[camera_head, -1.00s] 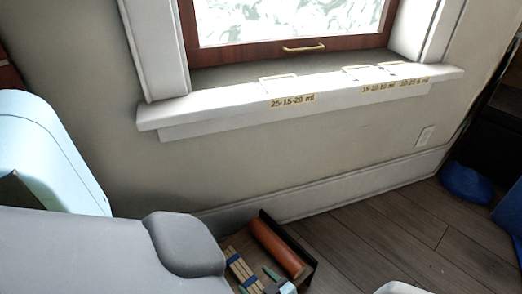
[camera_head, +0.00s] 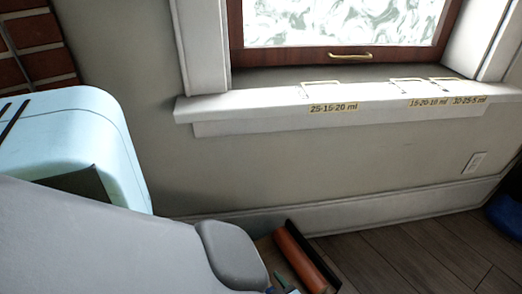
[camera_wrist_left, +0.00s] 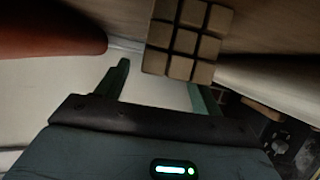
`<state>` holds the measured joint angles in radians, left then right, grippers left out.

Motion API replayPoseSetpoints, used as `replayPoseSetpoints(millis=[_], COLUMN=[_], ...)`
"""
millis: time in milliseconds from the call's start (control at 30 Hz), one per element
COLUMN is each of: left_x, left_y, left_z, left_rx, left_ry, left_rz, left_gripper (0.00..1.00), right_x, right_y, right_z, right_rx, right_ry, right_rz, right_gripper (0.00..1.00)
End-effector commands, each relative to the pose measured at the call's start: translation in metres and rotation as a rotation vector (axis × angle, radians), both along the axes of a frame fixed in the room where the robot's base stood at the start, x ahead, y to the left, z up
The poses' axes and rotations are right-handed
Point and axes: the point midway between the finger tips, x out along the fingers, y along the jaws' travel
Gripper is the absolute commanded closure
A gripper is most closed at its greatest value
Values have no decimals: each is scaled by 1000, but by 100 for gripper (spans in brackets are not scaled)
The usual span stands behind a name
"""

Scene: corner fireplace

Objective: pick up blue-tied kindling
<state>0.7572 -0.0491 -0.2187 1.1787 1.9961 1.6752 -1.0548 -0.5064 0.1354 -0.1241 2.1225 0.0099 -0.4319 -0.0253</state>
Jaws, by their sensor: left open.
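In the left wrist view, the square end of a bundle of pale wooden sticks (camera_wrist_left: 185,40) lies just ahead of my left gripper (camera_wrist_left: 160,82). The bundle sits somewhat toward the right finger. I see no blue tie from this angle. The two green fingers are apart, with nothing gripped. In the head view only a small teal part of the left gripper (camera_head: 281,279) shows at the bottom edge, and my arm or the frame edge hides the bundle. My right gripper is not in view.
An orange cylinder (camera_head: 300,257) lies in a dark-edged box (camera_head: 317,257) by the wall; it also shows in the wrist view (camera_wrist_left: 50,32). A windowsill (camera_head: 260,108) with labelled handles runs above. A pale blue rounded object (camera_head: 85,130) stands left.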

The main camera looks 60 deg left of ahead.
Motion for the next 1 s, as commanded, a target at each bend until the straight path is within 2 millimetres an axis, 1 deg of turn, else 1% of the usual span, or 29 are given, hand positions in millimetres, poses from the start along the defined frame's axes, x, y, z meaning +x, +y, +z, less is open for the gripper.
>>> replayPoseSetpoints(millis=[33, 200, 300, 500, 567, 900, 1000], left_x=[-3, -4, -4, -4, -4, -4, -4], left_y=[9, 24, 28, 28, 28, 28, 28], left_z=[-6, -12, -13, -13, -13, -13, -12], left_rx=[4, 1, 0, -1, -1, -1, 0], left_ry=[2, 2, 1, 1, 1, 1, 0], left_rz=[-1, -1, 0, 0, 0, 0, 0], left_gripper=[33, 33, 33, 33, 39, 84, 85], right_x=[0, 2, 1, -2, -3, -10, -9], right_y=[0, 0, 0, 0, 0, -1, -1], right_z=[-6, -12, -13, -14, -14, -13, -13], right_rx=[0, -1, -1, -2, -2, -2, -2], right_ry=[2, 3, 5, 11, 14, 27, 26], right_rz=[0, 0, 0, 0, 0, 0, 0], right_gripper=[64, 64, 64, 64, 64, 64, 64])
